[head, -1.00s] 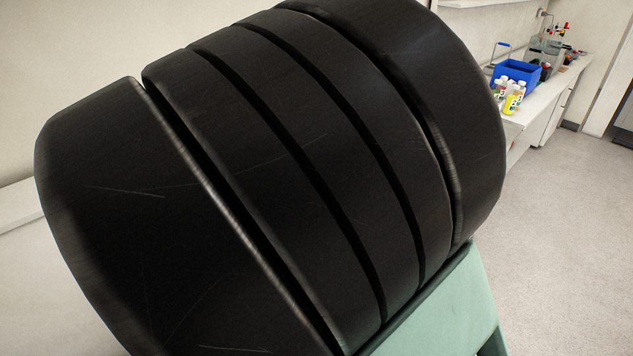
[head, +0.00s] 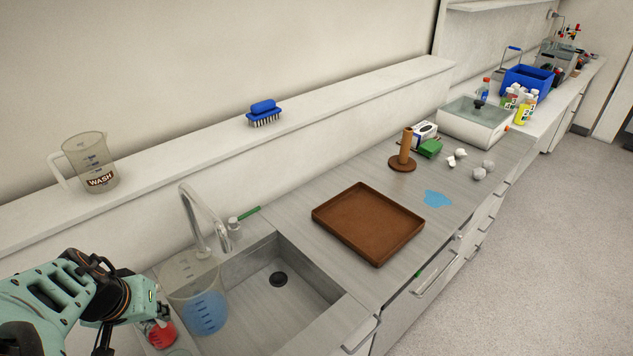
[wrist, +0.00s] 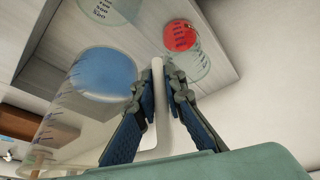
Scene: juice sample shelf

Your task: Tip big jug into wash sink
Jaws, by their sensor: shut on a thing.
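The big jug is a clear measuring jug (head: 198,302) with blue liquid low inside it. In the head view it looks upright at the left side of the wash sink (head: 318,278); I cannot tell whether its base touches the counter. In the wrist view the jug (wrist: 62,118) is left of my gripper (wrist: 160,92), whose fingers are shut on its pale handle (wrist: 158,110). The sink basin is grey with a dark drain (head: 278,279) and looks empty. My fingertips are hidden in the head view.
A beaker of red liquid (head: 160,336) stands close beside the jug. The tap (head: 205,215) rises behind the sink. A WASH jug (head: 92,163) and blue brush (head: 264,113) sit on the ledge. A brown tray (head: 368,222) lies right of the sink.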

